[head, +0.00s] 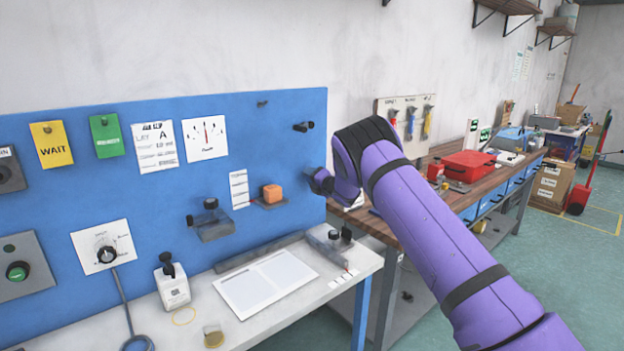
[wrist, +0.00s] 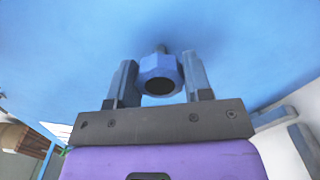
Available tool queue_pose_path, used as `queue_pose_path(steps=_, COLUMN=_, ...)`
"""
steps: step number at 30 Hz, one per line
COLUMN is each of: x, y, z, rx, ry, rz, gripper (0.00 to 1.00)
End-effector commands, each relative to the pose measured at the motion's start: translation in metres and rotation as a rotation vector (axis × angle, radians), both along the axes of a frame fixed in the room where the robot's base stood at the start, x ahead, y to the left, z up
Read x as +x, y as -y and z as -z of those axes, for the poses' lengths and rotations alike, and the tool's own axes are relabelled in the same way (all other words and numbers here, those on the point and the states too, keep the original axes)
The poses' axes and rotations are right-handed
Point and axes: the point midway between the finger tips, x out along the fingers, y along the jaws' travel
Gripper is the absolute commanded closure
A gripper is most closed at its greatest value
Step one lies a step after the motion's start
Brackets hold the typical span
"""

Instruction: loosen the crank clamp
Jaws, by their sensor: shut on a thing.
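My gripper (head: 318,182) is at the right edge of the blue panel, at the end of my purple arm. In the wrist view my gripper (wrist: 160,72) has its two grey fingers on either side of a blue faceted knob (wrist: 160,66) with a dark round face, and it is shut on it. A short stem shows behind the knob, toward the blue surface. I cannot tell for certain that this knob belongs to the crank clamp. In the head view the knob is hidden by my gripper and wrist.
The blue panel (head: 255,130) carries cards, a dial, a bracket with a dark knob (head: 210,218) and an orange block (head: 272,193) on a small shelf. Below, a white table (head: 330,290) holds a white sheet and a clamp-like fixture (head: 335,243). A wooden bench (head: 455,205) stands at the right.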

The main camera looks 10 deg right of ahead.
Motion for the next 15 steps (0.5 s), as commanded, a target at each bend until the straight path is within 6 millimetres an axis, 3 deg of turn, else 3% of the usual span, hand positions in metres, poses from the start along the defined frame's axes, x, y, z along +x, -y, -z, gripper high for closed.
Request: queue_pose_path(steps=15, x=-0.0004, y=0.0005, z=0.0026, rx=-0.068, ry=0.028, rz=0.001, gripper=0.78)
